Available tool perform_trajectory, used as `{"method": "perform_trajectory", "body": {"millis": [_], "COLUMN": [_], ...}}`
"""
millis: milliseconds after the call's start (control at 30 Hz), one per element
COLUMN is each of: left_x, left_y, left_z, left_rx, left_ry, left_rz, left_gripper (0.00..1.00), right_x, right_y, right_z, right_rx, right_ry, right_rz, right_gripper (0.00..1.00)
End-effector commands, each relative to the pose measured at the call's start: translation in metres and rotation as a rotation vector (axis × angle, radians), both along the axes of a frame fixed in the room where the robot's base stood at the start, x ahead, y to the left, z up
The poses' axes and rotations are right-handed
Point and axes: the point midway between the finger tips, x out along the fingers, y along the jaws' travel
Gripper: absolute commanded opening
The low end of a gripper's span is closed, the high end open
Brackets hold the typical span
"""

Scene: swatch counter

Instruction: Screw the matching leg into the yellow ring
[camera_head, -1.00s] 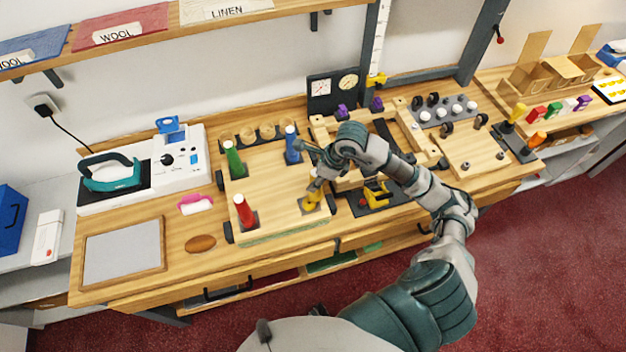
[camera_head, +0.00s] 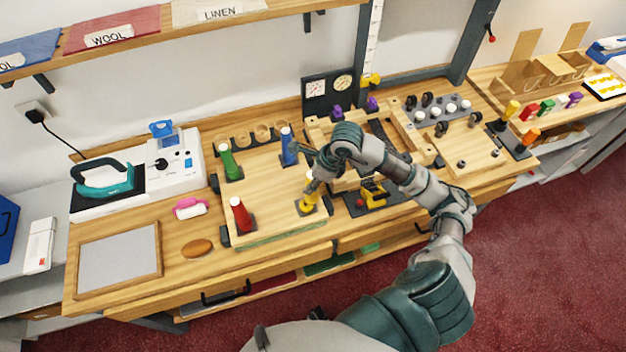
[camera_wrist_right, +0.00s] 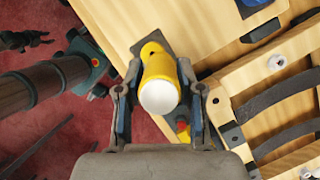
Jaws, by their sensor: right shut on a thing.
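The yellow leg (camera_head: 312,186) stands upright at the front right corner of the wooden board, and its white tip and yellow body show in the right wrist view (camera_wrist_right: 158,80). The yellow ring (camera_head: 307,206) is at its foot on a dark plate; how deep the leg sits cannot be told. My right gripper (camera_head: 312,180) comes from above and is shut on the yellow leg, with one finger on each side in the wrist view (camera_wrist_right: 158,92). A red leg (camera_head: 240,214), a green leg (camera_head: 229,162) and a blue leg (camera_head: 288,148) stand at the other corners. My left gripper is not seen.
An iron (camera_head: 105,178) and a white control box (camera_head: 172,160) stand at the left. A yellow clamp-like tool (camera_head: 374,190) lies just right of the board. A brown oval (camera_head: 197,249) and a pink-handled roller (camera_head: 190,208) lie left of it. A shelf (camera_head: 140,38) hangs above.

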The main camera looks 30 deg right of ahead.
Motion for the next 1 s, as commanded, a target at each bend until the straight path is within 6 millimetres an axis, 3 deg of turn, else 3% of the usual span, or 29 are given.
{"method": "perform_trajectory", "body": {"millis": [500, 1000], "left_x": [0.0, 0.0], "left_y": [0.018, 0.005], "left_z": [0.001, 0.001], "left_rx": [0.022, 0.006], "left_ry": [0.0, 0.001], "left_rz": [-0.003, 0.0], "left_gripper": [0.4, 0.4], "right_x": [0.0, 0.0], "right_y": [0.009, 0.024], "right_z": [-0.002, -0.002], "right_rx": [0.006, 0.004], "right_ry": [-0.001, -0.003], "right_rz": [0.002, 0.003], "right_gripper": [0.0, 0.0]}}
